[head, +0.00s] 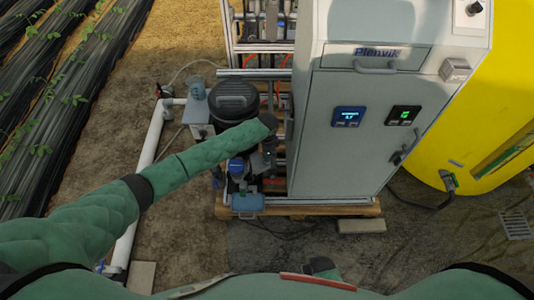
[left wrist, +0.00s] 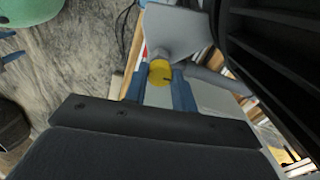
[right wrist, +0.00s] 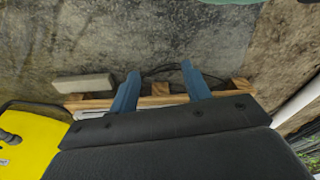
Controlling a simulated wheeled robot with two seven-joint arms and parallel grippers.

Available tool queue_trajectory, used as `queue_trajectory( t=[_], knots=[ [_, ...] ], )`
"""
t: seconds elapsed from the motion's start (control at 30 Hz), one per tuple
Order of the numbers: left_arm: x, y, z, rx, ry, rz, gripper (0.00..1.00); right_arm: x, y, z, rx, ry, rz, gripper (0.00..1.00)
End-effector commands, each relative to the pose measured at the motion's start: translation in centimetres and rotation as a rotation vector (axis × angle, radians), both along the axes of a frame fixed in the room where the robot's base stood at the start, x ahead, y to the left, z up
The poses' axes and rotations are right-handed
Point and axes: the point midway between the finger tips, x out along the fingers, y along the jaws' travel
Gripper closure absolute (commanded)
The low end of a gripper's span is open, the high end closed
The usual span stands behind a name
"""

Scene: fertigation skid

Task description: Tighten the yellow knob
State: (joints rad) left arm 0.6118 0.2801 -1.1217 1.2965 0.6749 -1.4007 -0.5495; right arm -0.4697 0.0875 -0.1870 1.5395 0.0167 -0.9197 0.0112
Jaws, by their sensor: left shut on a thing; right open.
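The yellow knob (left wrist: 160,73) is a small round cap in the left wrist view, with a grey block behind it. My left gripper (left wrist: 158,86) is shut on the knob, one blue finger on each side of it. In the head view my left arm reaches over the skid, and its dark wrist hides the knob. My right gripper (right wrist: 162,84) is open and empty in the right wrist view, its blue fingers wide apart above the ground and a wooden pallet edge (right wrist: 160,98).
The grey cabinet (head: 340,160) stands right of my left wrist in the head view, with a yellow tank (head: 480,110) beyond it. A black-lidded canister (head: 234,98) and a blue pump part (head: 236,168) stand close by. A white pipe (head: 150,150) runs along the left.

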Motion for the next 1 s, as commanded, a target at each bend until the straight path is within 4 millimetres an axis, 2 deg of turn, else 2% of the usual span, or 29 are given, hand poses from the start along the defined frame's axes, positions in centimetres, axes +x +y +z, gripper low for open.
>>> queue_trajectory(
  t=[0.43,0.87,0.9,1.0],
  knots=[
    [0.1,0.0,0.0,0.000,-0.001,-0.150,0.96,-1.0,0.2,0.4,0.003,0.007,0.000,0.52],
    [0.1,0.0,0.1,0.000,-0.001,-0.159,0.96,-0.1,0.1,0.5,0.002,0.001,-0.001,0.52],
    [0.1,0.0,0.1,0.000,-0.001,-0.159,0.70,0.0,0.1,0.5,0.002,0.000,-0.001,0.52],
    [0.1,0.0,0.1,0.000,-0.001,-0.159,0.52,0.2,0.1,0.5,0.002,-0.001,-0.001,0.52]
  ],
)
